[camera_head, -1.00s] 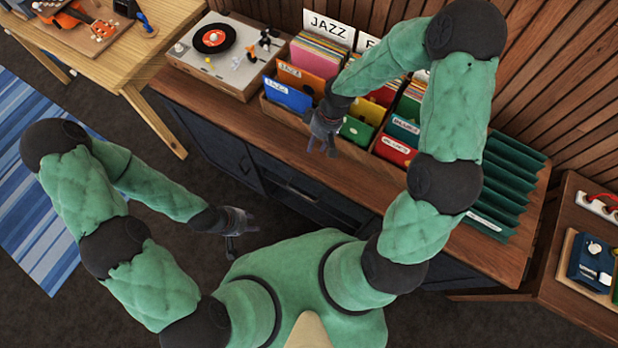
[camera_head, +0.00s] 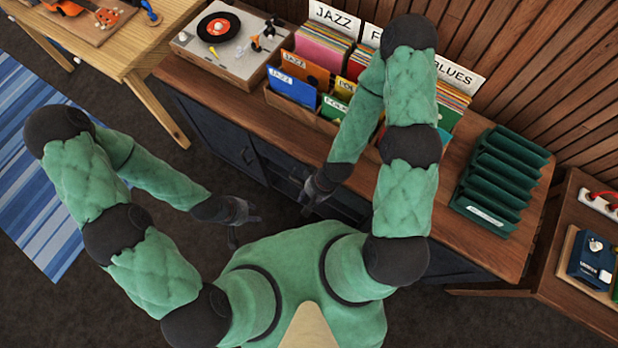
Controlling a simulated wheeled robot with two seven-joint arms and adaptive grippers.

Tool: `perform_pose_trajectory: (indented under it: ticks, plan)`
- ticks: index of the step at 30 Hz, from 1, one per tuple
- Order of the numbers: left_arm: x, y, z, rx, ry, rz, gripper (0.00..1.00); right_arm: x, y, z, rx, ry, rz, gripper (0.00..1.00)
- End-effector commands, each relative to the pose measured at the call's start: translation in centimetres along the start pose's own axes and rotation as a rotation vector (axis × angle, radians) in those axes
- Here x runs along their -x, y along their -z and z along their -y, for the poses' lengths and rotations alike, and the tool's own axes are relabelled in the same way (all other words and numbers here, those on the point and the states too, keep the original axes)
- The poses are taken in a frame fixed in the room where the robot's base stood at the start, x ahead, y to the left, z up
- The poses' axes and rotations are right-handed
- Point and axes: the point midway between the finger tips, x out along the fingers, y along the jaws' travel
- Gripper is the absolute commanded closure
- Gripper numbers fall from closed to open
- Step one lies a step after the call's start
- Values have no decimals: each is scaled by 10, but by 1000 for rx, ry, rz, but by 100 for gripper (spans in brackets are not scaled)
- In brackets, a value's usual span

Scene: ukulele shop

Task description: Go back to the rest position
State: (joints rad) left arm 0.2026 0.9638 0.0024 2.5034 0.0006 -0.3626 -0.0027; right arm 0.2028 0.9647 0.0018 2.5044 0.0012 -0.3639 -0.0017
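My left gripper (camera_head: 245,217) hangs over the dark floor in front of the cabinet, left of my body. It holds nothing that I can see. I cannot make out its finger gap. My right gripper (camera_head: 308,203) hangs in front of the cabinet's front edge, just above my body. It looks empty, and its fingers are too small and dark to judge. My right forearm covers part of the record crate (camera_head: 290,105) behind it.
The wooden cabinet (camera_head: 215,102) carries a record player (camera_head: 228,45), the crate of records with genre cards, and a green slotted rack (camera_head: 497,180). A light wood table (camera_head: 130,50) stands at left, a brown side table (camera_head: 560,270) at right.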

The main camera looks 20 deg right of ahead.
Motion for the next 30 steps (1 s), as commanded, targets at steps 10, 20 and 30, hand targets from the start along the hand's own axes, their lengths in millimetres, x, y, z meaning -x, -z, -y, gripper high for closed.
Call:
perform_pose_trajectory:
  ticks: [10, 20, 30]
  plan:
    - [-1, 0, 0, 0, 0, 0, 60, 0, 0, 0, 2, 0, 0, 67]
    - [-40, 2, 14, 0, 0, 0, 60, -40, 2, -14, 2, 0, 0, 67]
    - [-70, 2, 25, 0, 0, 0, 60, -70, 3, -25, 2, 0, 0, 67]
